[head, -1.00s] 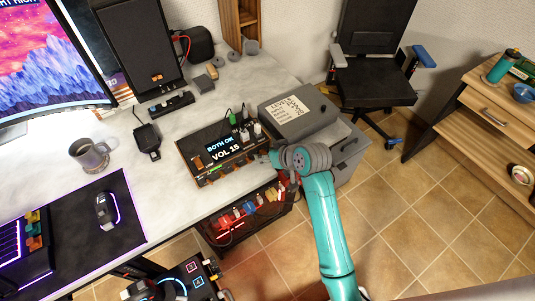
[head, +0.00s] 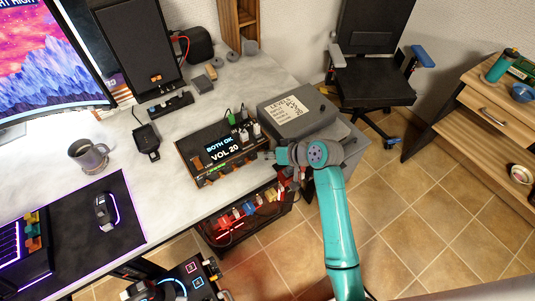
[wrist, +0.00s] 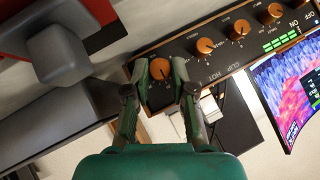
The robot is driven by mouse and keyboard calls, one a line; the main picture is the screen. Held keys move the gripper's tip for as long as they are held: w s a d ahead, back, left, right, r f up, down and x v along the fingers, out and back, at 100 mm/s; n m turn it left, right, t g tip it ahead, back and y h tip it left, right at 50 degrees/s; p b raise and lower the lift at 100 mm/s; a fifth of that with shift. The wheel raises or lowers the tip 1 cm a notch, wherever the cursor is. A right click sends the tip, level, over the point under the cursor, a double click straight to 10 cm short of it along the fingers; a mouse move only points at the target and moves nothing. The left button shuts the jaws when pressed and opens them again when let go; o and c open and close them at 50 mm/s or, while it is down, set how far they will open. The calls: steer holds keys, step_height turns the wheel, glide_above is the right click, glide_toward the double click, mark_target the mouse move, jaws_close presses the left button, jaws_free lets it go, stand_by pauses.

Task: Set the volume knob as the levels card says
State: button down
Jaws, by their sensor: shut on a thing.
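The amplifier box (head: 188,151) stands at the desk's front edge, and its display (head: 222,147) reads "BOTH OK" and "VOL 20". In the wrist view its front panel (wrist: 190,67) has a row of orange knobs. My gripper (wrist: 161,72) is shut on the end knob, the volume knob (wrist: 160,67), with one finger on each side. In the head view my gripper (head: 270,155) is at the right end of the box, and the knob is hidden there. The levels card (head: 284,110) lies on a grey case; its smaller lines are hard to read.
The grey case (head: 318,118) stands close to the right of the amplifier. Several plugs (head: 246,131) stand at the amplifier's back right. A mug (head: 90,157) and a mouse (head: 104,211) are farther left. A shelf with cables (head: 245,220) is below the desk edge.

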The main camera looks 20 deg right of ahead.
steer(key=c, duration=1)
jaws_free()
steer(key=v, duration=1.2)
